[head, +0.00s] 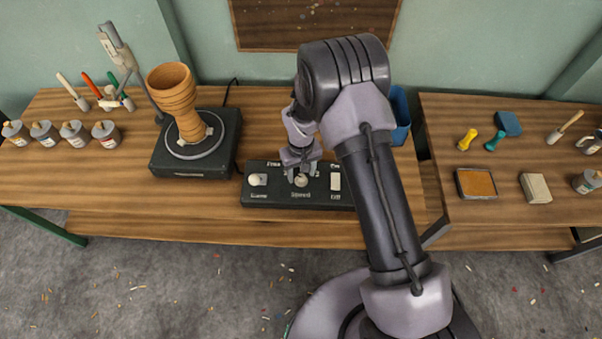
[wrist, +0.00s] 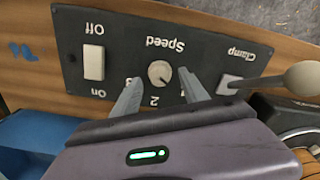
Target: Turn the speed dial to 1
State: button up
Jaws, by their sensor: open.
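The speed dial (wrist: 160,73) is a small round pale knob in the middle of a black control panel (head: 271,200). The word Speed and the numbers 2 and 3 show around it, upside down, in the wrist view. I cannot see a 1, and I cannot tell where the dial points. My gripper (head: 301,172) is over the panel, pointing down. In the wrist view my gripper (wrist: 159,80) is open, with one finger on each side of the dial. Gaps show between the fingers and the dial. In the head view the dial (head: 301,181) is partly hidden by my gripper.
On the panel, a clamp lever with a pale ball (head: 254,180) stands left of the dial and a white on/off switch (head: 336,182) right. A turntable (head: 170,160) holds a tilted wooden goblet drum (head: 173,92) farther left. A blue bin (head: 400,112) is behind my arm.

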notch_tip(320, 180, up, 16)
jog(key=p, duration=0.4)
jog(key=shift+r, duration=0.1)
notch_tip(320, 180, up, 7)
jog(key=m+b, duration=0.1)
send_over(301, 177)
jog(key=d, duration=0.2)
jog(key=s+d+r+m+t+y+b, duration=0.1)
jog(key=s+d+r+m, duration=0.1)
jog(key=s+r, duration=0.25)
jog(key=s+d+r+m+t+b, duration=0.1)
jog(key=s+d+r+t, duration=0.15)
jog(key=r, duration=0.35)
jog(key=s+d+r+m+t+b, duration=0.1)
jog(key=s+d+r+m, duration=0.1)
jog(key=s, duration=0.6)
jog(key=s+d+r+m+t+y+b, duration=0.1)
jog(key=s+r+m, duration=0.1)
jog(key=s, duration=0.7)
jog(key=shift+d+r+m, duration=0.3)
jog(key=shift+d+r, duration=0.1)
jog(key=shift+r, duration=0.05)
